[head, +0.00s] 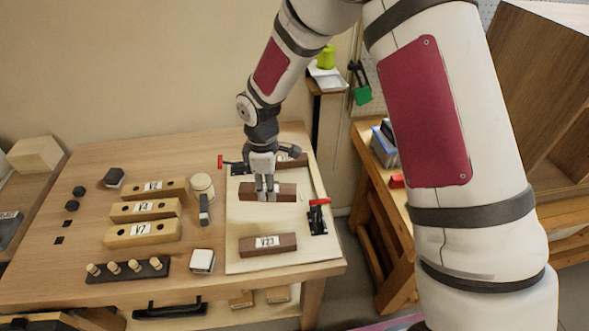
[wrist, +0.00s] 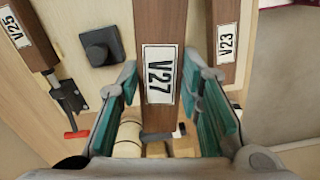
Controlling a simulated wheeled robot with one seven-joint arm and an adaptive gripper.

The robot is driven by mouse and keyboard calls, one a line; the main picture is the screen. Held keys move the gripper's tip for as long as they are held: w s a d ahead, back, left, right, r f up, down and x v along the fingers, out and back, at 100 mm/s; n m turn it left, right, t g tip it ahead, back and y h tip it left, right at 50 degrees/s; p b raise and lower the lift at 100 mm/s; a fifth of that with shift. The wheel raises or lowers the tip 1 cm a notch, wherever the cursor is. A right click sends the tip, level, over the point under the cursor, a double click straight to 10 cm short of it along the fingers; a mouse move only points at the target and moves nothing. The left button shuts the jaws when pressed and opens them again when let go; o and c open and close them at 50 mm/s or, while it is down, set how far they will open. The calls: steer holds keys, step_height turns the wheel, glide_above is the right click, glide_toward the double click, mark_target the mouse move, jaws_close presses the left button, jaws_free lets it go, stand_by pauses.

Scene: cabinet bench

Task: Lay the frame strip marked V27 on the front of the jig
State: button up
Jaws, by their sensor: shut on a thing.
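The frame strip marked V27 (wrist: 159,75) is brown with a white label; in the head view it is the dark strip (head: 283,192) over the middle of the jig. My gripper (head: 265,196) is shut on it, with green finger pads (wrist: 165,105) on either side of its label in the wrist view. The pale jig board (head: 240,215) bears strip V23 (head: 267,244) at its near edge and strip V25 (wrist: 22,35), whose strip is partly hidden at the far edge in the head view. I cannot tell whether V27 touches the board.
A red-handled clamp (head: 318,217) stands at the jig's right, and another (head: 228,164) at its back left. Board between V27 and V23 is clear.

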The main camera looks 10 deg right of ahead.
steer(key=shift+s+a+n, duration=0.75)
steer(key=shift+s+n, duration=0.05)
steer(key=shift+n, duration=0.3)
steer(key=shift+a+f+b, duration=0.1)
steer(key=shift+f+b, duration=0.7)
steer(key=shift+f, duration=2.25)
steer(key=shift+f+b, duration=0.9)
steer(key=shift+f, duration=1)
stand_by(0.4)
steer(key=o, duration=1.3)
steer(key=shift+o, duration=0.9)
steer(key=shift+r+p, duration=1.05)
steer(key=shift+r, duration=2.5)
